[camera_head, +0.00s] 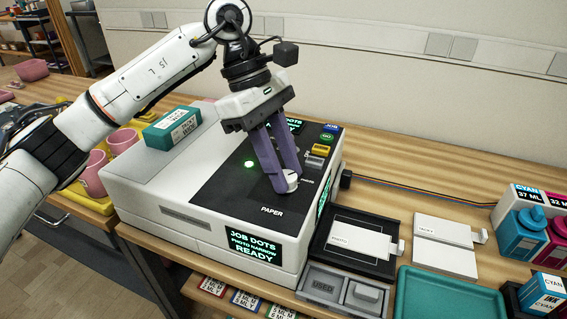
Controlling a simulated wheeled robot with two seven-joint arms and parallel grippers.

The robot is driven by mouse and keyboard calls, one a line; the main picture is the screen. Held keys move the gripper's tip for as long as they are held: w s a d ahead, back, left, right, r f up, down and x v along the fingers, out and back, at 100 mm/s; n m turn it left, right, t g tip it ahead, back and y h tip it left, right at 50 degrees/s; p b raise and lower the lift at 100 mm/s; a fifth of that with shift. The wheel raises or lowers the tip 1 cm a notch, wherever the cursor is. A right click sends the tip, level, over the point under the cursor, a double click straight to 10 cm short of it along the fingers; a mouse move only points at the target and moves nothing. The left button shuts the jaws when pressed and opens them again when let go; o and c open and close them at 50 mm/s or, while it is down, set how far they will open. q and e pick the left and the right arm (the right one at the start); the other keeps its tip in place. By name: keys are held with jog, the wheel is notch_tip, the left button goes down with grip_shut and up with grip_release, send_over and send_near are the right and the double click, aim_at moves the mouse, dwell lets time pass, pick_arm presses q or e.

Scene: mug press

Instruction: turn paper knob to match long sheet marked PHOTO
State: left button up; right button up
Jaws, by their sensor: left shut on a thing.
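The white paper knob (292,183) is on the black top panel of the press (215,190), above the printed word PAPER. My left gripper (285,182) points down with its purple fingers shut on the knob. The fingers hide part of the knob, and I cannot tell which setting it points to. A white sheet marked PHOTO (352,240) lies in the black tray (378,268) right of the press. The front screen (255,245) reads JOB DOTS, PHOTO NARROW, READY. My right gripper is not in view.
Yellow and grey buttons (318,150) and a green GO button (327,137) sit close behind the knob. A teal box (172,128) stands on the press. Another sheet (443,232), a teal tray (450,297) and ink bottles (520,235) are at right.

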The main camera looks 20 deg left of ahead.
pick_arm(q)
jog(key=shift+w+r+m+g, duration=0.1)
jog(key=shift+m+g, duration=0.3)
jog(key=shift+m, duration=0.8)
jog(key=o, duration=1.1)
jog(key=shift+c, duration=0.2)
jog(key=p+v, duration=0.1)
jog(key=v, duration=0.9)
jog(key=shift+r, duration=0.15)
